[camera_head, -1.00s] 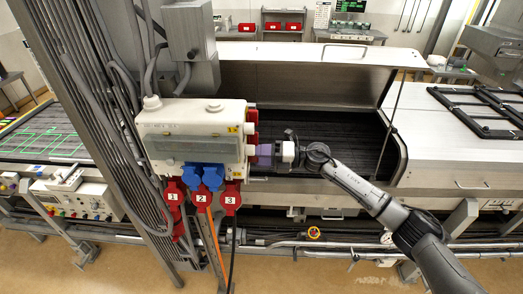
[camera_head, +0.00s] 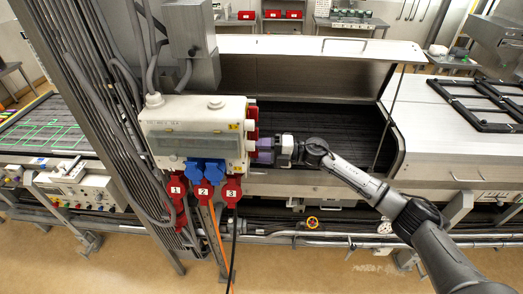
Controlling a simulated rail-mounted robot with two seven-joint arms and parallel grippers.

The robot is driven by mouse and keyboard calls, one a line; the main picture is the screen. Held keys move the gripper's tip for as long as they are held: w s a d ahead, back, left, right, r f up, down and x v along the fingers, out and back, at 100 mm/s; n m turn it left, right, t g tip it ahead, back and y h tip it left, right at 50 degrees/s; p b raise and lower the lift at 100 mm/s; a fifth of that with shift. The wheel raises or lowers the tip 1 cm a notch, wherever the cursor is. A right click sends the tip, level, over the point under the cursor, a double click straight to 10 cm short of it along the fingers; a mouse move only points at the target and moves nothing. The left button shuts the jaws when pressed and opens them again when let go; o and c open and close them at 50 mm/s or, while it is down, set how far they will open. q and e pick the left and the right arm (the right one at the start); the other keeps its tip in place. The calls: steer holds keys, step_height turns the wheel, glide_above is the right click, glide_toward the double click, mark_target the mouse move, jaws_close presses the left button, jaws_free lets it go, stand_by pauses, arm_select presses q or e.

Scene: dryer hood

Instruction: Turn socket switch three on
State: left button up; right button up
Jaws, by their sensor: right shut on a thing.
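The white socket box (camera_head: 192,128) hangs on the column left of centre. Below it are red sockets numbered one (camera_head: 176,187), two (camera_head: 203,190) and three (camera_head: 232,192), with blue sockets (camera_head: 206,170) above them. On the box's right side are red and white switch parts (camera_head: 251,126). My right gripper (camera_head: 264,151) reaches in from the right and meets the lower part of that side. It is shut at a small purple-tinted part there; the fingertips and what they grip are too small to make out clearly. My left gripper is not in view.
A dryer hood with its lid open (camera_head: 300,72) stands behind my right arm. Cables and a grey column (camera_head: 110,130) are left of the box. A control panel (camera_head: 75,187) sits at the left. Pipes run below the hood.

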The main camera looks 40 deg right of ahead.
steer(key=o, duration=0.9)
steer(key=shift+s+d, duration=0.1)
